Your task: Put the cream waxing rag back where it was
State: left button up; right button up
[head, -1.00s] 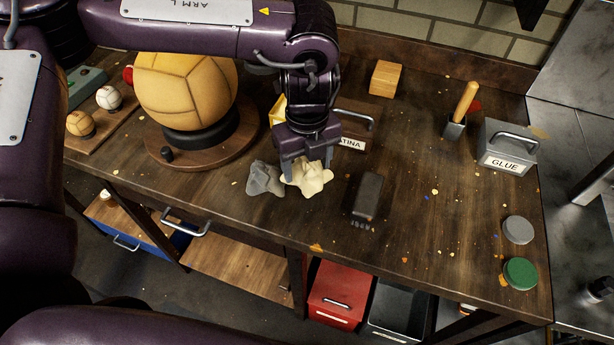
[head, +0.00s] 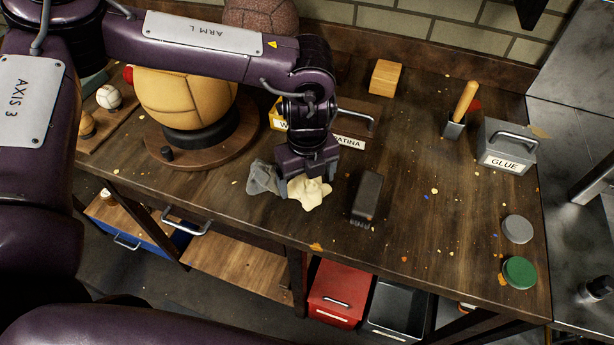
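The cream waxing rag (head: 311,194) lies crumpled on the wooden workbench, just right of a grey rag (head: 263,178). My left gripper (head: 309,184) points down over the cream rag. Its fingers stand wide apart at the rag's left and right sides and look open. The gripper's palm hides the rag's far part, so contact at the fingertips is hard to judge. My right gripper is out of view.
A dark brush (head: 367,195) lies close to the right of the cream rag. Behind are the patina box (head: 352,115) and a large tan ball (head: 185,98) on a stand. A glue box (head: 508,147) stands right. The bench between brush and glue box is mostly clear.

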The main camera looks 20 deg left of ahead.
pick_arm(q)
jog(key=shift+r, duration=0.1)
notch_tip(320, 180, up, 12)
jog(key=shift+b, duration=0.4)
dwell(0.6)
